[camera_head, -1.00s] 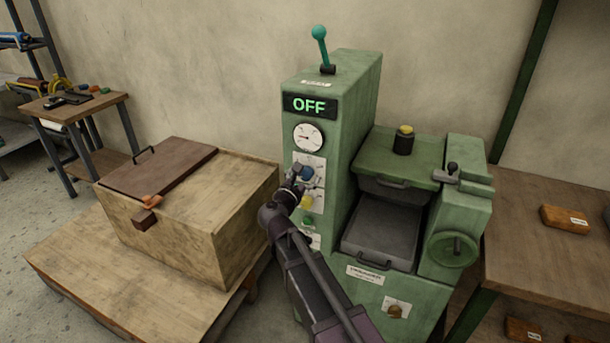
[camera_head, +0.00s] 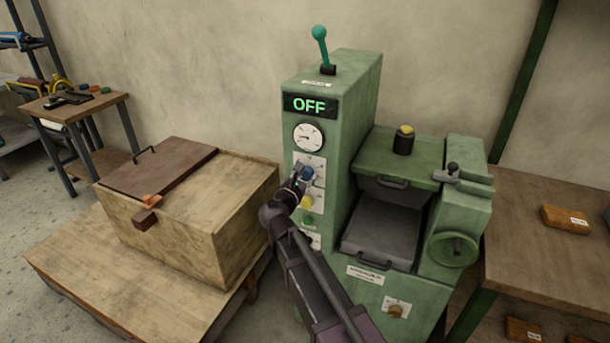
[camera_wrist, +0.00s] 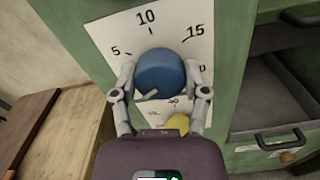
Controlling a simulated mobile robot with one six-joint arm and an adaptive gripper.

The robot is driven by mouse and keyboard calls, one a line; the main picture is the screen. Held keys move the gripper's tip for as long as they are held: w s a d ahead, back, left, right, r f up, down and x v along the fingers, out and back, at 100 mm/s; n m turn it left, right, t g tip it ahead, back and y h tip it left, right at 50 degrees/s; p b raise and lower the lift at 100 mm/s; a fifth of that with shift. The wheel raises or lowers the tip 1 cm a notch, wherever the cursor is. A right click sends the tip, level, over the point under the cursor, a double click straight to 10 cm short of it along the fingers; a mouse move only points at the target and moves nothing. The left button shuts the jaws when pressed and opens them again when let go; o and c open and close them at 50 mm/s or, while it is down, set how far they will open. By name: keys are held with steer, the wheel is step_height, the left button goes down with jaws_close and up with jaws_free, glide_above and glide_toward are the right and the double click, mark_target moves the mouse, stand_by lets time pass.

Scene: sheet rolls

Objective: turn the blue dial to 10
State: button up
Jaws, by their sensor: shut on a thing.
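The blue dial (camera_wrist: 159,70) is on a white scale plate (camera_wrist: 205,28) on the front of the green machine (camera_head: 360,85). The scale shows 5 at upper left, 10 at the top and 15 at upper right. A pale mark on the dial's rim is at its lower left, below the 5, away from the 10. My gripper (camera_wrist: 160,74) is shut on the dial, one finger on its left side and one on its right. In the head view the dial (camera_head: 307,172) is partly hidden by my gripper (camera_head: 302,179).
A yellow knob (camera_wrist: 179,122) with its own scale is just below the dial, close to my fingers. A green button (camera_head: 308,220) is lower still. A wooden box (camera_head: 165,235) stands left of the machine. A teal lever (camera_head: 320,45) is on top. The display (camera_head: 309,104) reads OFF.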

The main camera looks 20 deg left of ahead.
steer(key=shift+m, duration=0.3)
steer(key=m, duration=1.1)
steer(key=shift+m, duration=0.3)
steer(key=m, duration=0.6)
steer(key=shift+w, duration=0.1)
steer(key=m, duration=0.5)
steer(key=shift+m, duration=0.3)
steer(key=o, duration=1.1)
steer(key=shift+o, duration=0.2)
